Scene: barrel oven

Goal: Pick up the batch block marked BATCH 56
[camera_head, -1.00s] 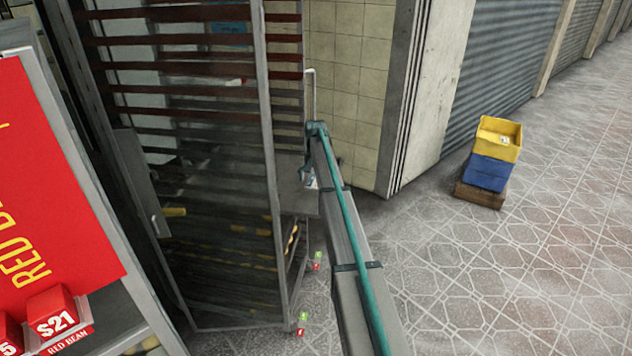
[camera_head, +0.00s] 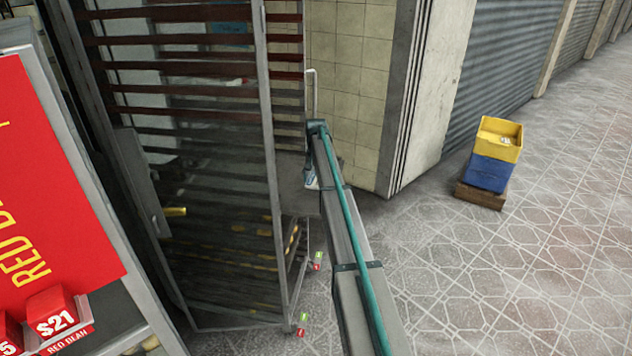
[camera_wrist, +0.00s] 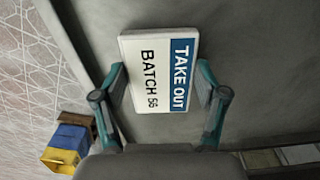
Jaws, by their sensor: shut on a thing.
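The batch block (camera_wrist: 150,60) is a white slab with a blue band reading TAKE OUT and black print reading BATCH 56. In the wrist view it lies between the two teal fingers of my gripper (camera_wrist: 161,80), which is shut on it. A grey surface (camera_wrist: 235,45) lies behind it; I cannot tell whether the block touches that surface. In the head view my arm largely hides the gripper, and only a small white and blue bit (camera_head: 311,181) shows beside the arm's far end.
A slatted rack door (camera_head: 215,200) stands left of my arm. A red sign (camera_head: 50,190) and price blocks are at the far left. A tiled wall (camera_head: 350,80) is behind. Stacked yellow and blue crates (camera_head: 489,172) stand on the right, with open paving around them.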

